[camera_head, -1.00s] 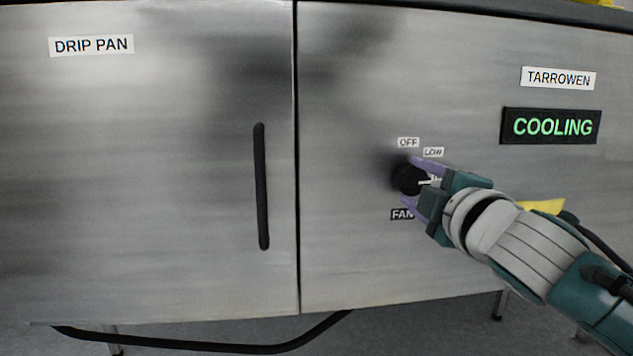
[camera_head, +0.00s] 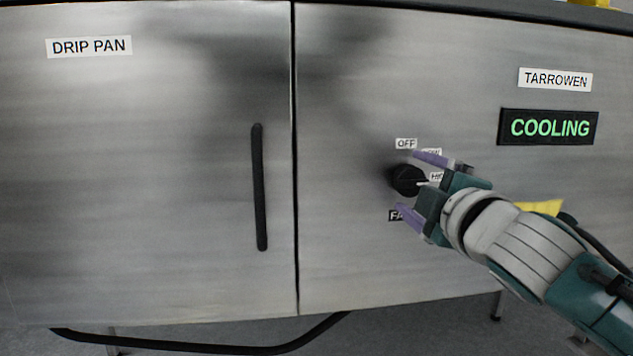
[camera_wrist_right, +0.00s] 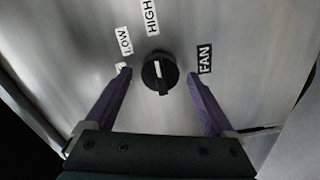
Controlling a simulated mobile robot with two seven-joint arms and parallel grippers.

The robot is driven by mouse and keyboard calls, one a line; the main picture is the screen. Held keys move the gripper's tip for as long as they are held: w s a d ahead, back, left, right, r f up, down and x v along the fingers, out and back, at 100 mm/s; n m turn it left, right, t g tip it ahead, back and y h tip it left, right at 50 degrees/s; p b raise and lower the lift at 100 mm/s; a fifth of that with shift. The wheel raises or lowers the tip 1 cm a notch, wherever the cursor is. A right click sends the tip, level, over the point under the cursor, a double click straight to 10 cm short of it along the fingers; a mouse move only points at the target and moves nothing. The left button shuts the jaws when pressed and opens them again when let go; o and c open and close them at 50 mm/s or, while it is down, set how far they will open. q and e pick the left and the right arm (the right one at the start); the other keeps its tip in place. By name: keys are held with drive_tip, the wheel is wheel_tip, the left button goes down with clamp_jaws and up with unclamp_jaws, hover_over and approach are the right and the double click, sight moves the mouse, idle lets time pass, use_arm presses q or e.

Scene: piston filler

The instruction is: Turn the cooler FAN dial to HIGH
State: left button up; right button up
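The black FAN dial (camera_head: 405,180) is on the steel front panel, and it also shows in the right wrist view (camera_wrist_right: 152,76). Its white mark shows on its right side in the head view, towards the HIGH label (camera_head: 436,177). In the right wrist view the mark runs roughly in line with the HIGH label (camera_wrist_right: 152,17). My right gripper (camera_head: 408,180) is open, its purple fingers on either side of the dial with gaps between. One finger partly covers the LOW label (camera_head: 433,153); the FAN label (camera_head: 393,215) is partly hidden. My left gripper is out of view.
The OFF label (camera_head: 405,144) is above the dial. A lit COOLING display (camera_head: 548,127) and a TARROWEN label (camera_head: 555,79) are at the upper right. A DRIP PAN door (camera_head: 150,180) with a black vertical handle (camera_head: 259,188) is at the left. A dark hose runs below.

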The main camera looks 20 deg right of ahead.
drive_tip(key=v, duration=1)
drive_tip(key=shift+b, duration=0.35)
drive_tip(key=shift+d, duration=0.1)
